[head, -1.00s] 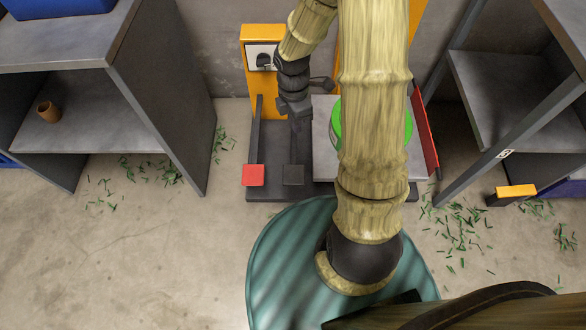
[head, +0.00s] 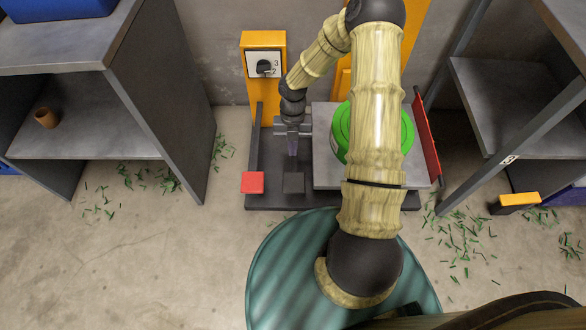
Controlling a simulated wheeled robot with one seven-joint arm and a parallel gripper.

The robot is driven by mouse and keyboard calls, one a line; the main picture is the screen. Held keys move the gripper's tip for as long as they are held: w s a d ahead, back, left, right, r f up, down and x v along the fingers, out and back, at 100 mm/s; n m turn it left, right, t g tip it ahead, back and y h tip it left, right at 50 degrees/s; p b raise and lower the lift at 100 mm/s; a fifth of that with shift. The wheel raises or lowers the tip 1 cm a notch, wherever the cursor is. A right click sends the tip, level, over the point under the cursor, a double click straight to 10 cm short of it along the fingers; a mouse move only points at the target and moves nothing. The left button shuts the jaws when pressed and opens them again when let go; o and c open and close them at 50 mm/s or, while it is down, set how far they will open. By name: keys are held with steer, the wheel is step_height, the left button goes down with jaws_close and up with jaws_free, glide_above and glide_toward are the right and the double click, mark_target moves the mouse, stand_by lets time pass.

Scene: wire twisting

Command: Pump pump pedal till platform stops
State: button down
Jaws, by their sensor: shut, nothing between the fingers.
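A lift machine stands against the wall with an orange column (head: 265,95) and a dial panel (head: 264,64). On its dark base are a pedal with a red pad (head: 252,182) and a pedal with a dark grey pad (head: 293,183). The grey platform (head: 325,174) carries a round green object (head: 340,135), partly hidden by my arm. My gripper (head: 292,154) is shut and points down just above and behind the dark grey pad, over that pedal's lever. I cannot tell whether it touches the lever.
A grey shelf unit (head: 165,110) with a brown pot (head: 47,117) stands at left. Another shelf (head: 510,100) stands at right, near an orange-topped block (head: 518,199). A red plate (head: 426,140) edges the platform's right side. Green clippings (head: 460,235) litter the concrete floor.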

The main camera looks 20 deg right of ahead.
steer(key=b, duration=0.8)
glide_toward(293, 183)
steer(key=x, duration=0.5)
steer(key=shift+s+a+f, duration=0.1)
steer(key=shift+s+f, duration=0.05)
steer(key=shift+f, duration=0.6)
